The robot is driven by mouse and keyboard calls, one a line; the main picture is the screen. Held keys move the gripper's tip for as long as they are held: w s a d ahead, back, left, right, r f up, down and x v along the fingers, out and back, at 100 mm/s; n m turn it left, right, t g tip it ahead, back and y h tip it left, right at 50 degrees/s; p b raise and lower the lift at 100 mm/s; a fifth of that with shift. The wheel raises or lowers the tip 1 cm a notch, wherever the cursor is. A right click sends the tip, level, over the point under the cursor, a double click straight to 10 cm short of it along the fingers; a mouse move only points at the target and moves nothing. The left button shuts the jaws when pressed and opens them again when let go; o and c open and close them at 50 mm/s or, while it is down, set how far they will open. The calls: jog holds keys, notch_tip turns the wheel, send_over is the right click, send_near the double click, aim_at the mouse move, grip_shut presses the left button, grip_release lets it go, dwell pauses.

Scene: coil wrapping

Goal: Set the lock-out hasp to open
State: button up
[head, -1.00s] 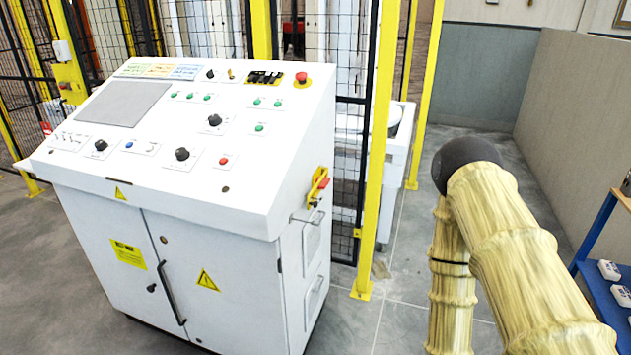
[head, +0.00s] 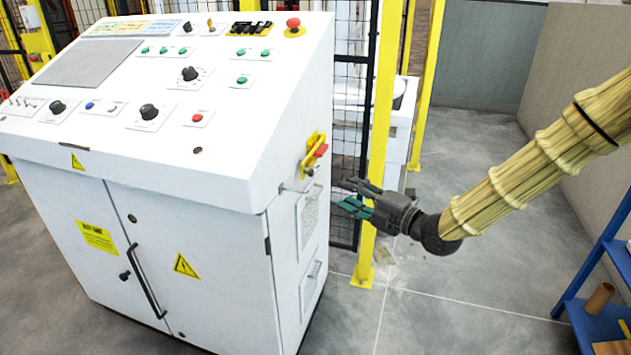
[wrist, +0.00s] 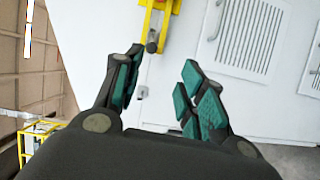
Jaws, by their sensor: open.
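The lock-out hasp (head: 313,155) is a yellow plate with a red part on the right side wall of the white console. It also shows at the top of the wrist view, where its yellow bracket (wrist: 163,8) is cut off by the frame edge. A dark round-ended pin or knob (wrist: 152,42) hangs below the bracket. My gripper (head: 348,194) is open and empty, with teal finger pads, just to the right of and below the hasp. In the wrist view, my fingertips (wrist: 160,75) stand on both sides of a space below that knob, apart from it.
The white console (head: 200,250) has a vented panel (head: 308,218) and a small handle (head: 314,270) on the same side wall. A yellow fence post (head: 376,150) stands close behind my gripper. A blue shelf (head: 590,300) is at the lower right. Floor between is clear.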

jog(key=r+x, duration=0.1)
jog(key=x, duration=1)
jog(key=shift+a+r+n, duration=0.2)
jog(key=shift+a+n, duration=0.15)
jog(key=shift+n, duration=0.05)
grip_shut()
jog(key=shift+d+y, duration=0.2)
jog(key=shift+y, duration=0.1)
